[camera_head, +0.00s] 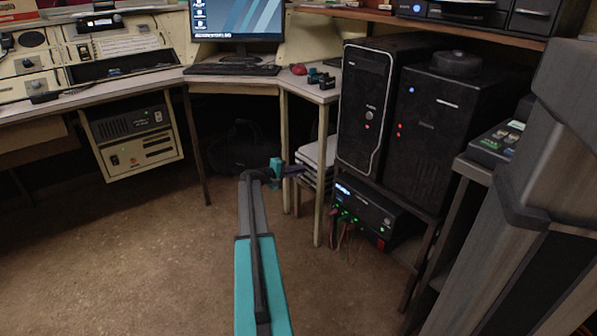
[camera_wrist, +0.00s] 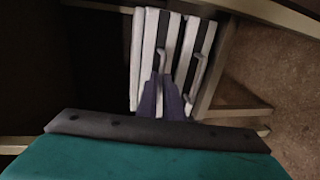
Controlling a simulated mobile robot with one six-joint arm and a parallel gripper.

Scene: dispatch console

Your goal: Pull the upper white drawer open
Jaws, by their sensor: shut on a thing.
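The white drawer unit (camera_head: 318,158) stands under the desk at the right, partly hidden by a desk leg and my arm. In the wrist view, turned on its side, it shows two white fronts with metal handles. The upper white drawer (camera_wrist: 151,50) is on the left there, with its handle (camera_wrist: 162,60) between my fingertips. The lower drawer (camera_wrist: 208,38) with its own handle (camera_wrist: 198,72) is to the right, clear of my fingers. My gripper (camera_wrist: 166,82) is shut on the upper handle. It also shows in the head view (camera_head: 298,170), small. How far the drawer stands out is unclear.
A desk leg (camera_head: 318,200) stands right beside the drawers. A black box with cables (camera_head: 365,212) sits low at the right, below two black computer towers (camera_head: 365,110). A dark bag (camera_head: 240,150) lies under the desk. The brown floor (camera_head: 130,260) is clear at the left.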

